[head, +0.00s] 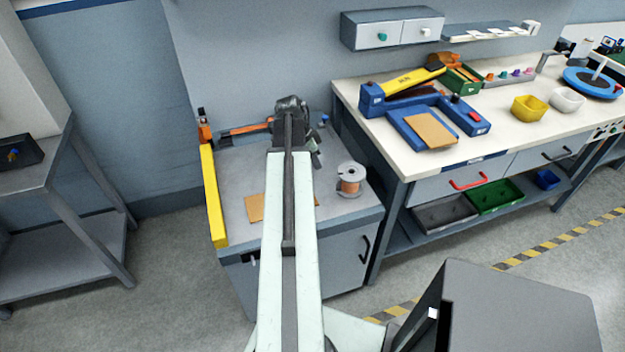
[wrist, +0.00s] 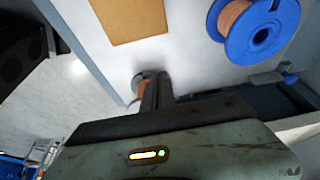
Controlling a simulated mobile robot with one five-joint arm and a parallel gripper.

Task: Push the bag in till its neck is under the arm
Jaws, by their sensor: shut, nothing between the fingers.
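A flat brown piece (head: 430,130), which looks like the bag, lies on a blue plate in front of a blue device (head: 375,100) on the white bench. A raised yellow arm (head: 412,80) slopes over the back of this device. The brown piece lies in front of the yellow arm, apart from it. My gripper (head: 291,106) is over the grey cabinet top, left of the bench and well away from the brown piece. It is shut and empty; its dark fingers (wrist: 156,90) show in the wrist view. My arm hides part of the cabinet top.
Yellow and white bowls (head: 528,109) stand right of the blue device. Drawers (head: 382,30) hang on the wall above.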

